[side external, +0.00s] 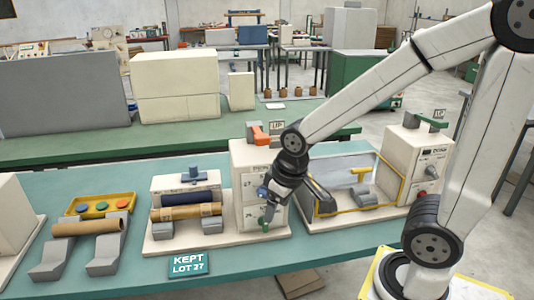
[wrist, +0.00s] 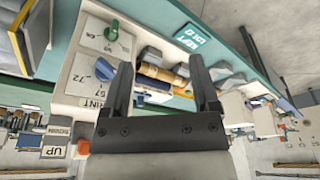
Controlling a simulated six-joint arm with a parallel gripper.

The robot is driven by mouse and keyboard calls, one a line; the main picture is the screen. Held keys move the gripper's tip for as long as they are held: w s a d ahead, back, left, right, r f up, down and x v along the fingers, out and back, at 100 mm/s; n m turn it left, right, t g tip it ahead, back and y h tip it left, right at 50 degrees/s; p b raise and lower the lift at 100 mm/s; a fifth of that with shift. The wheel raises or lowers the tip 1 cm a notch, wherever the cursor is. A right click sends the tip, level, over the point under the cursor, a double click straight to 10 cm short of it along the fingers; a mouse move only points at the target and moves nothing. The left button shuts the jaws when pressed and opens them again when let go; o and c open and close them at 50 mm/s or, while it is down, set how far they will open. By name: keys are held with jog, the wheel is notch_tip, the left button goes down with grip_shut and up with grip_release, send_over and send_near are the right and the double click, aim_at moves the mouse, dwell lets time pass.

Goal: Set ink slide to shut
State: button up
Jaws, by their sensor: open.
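I cannot tell for certain which part is the ink slide. The middle machine's cream housing (side external: 245,165) carries an orange lever (side external: 261,135) on top. Its front has a blue knob (side external: 262,191) and, low down, a green knob (side external: 264,224). In the wrist view the green knob (wrist: 112,30) stands on the panel, with dial numbers and a partly hidden PRINT label below it. My gripper (side external: 268,208) is in front of this panel, partly hiding it. In the wrist view my gripper (wrist: 161,62) is open, its fingers wide apart with nothing clearly held.
A brown roll (side external: 186,211) rests on the middle machine's left side, behind the KEPT LOT 27 sign (side external: 188,264). Another roll (side external: 86,227) lies on grey blocks at left. A yellow-framed machine (side external: 347,205) stands close at right. The teal bench front (side external: 330,248) is partly clear.

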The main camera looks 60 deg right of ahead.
jog(key=w+d+r+m+t+h, duration=0.1)
jog(key=w+d, duration=0.1)
jog(key=w, duration=0.7)
jog(key=w+d+r+m+t+h, duration=0.1)
jog(key=w+d, duration=0.2)
jog(key=w, duration=0.6)
jog(key=m+t+h, duration=0.2)
jog(key=m+t, duration=0.1)
send_over(193, 166)
jog(key=s+a, duration=0.2)
jog(key=s, duration=0.1)
notch_tip(193, 166, down, 8)
jog(key=shift+s+d+f, duration=0.15)
jog(key=shift+f, duration=0.5)
jog(key=shift+f, duration=0.1)
jog(key=shift+x, duration=3.8)
